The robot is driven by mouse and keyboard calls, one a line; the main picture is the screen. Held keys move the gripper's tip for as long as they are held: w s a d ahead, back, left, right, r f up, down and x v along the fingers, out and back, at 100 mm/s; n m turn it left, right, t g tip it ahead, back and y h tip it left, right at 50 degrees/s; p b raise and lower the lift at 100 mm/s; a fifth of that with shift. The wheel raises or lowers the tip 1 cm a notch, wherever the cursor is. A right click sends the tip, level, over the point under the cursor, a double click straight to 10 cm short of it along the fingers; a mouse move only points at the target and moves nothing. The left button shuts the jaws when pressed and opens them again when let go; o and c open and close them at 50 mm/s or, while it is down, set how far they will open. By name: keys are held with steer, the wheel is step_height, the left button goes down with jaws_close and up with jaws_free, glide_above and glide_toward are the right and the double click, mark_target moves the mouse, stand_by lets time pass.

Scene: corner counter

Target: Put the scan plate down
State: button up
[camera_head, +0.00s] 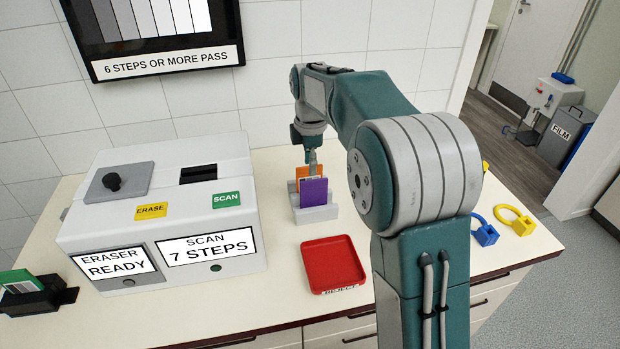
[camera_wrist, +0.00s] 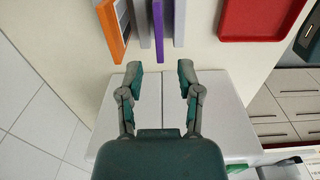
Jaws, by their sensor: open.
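A purple plate (camera_head: 313,192) and an orange plate (camera_head: 303,173) stand upright in a light grey rack (camera_head: 332,210) on the counter. In the wrist view the purple plate (camera_wrist: 158,30) and the orange plate (camera_wrist: 109,28) show edge-on, with grey rack walls beside them. I cannot tell which plate is the scan plate. My gripper (camera_wrist: 160,80) is open and empty. In the wrist view its fingers are apart, and the purple plate's end lies ahead of the gap, not between them. In the head view my gripper (camera_head: 312,158) is just above and behind the plates, partly hidden.
A white scanner (camera_head: 170,205) reads "SCAN 7 STEPS" and "ERASER READY". A red tray (camera_head: 332,265) marked "REJECT" lies right of it. A green plate (camera_head: 18,280) rests in a black holder (camera_head: 45,297). Blue (camera_head: 485,232) and yellow (camera_head: 515,220) ringed items lie at the right edge.

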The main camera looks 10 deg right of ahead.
step_height(320, 180, up, 6)
steer(key=f, duration=0.1)
steer(key=s+r+m+t, duration=0.4)
steer(key=s+m, duration=0.5)
steer(key=s, duration=0.7)
steer(key=s+f+m, duration=0.2)
steer(key=s+m, duration=0.2)
steer(key=s, duration=0.3)
steer(key=s+f+m+t, duration=0.1)
steer(key=s+f+m, duration=0.2)
steer(key=s+m, duration=0.2)
steer(key=s+d, duration=0.1)
steer(key=s, duration=0.2)
steer(key=shift+f+t, duration=0.25)
steer(key=shift+t, duration=0.05)
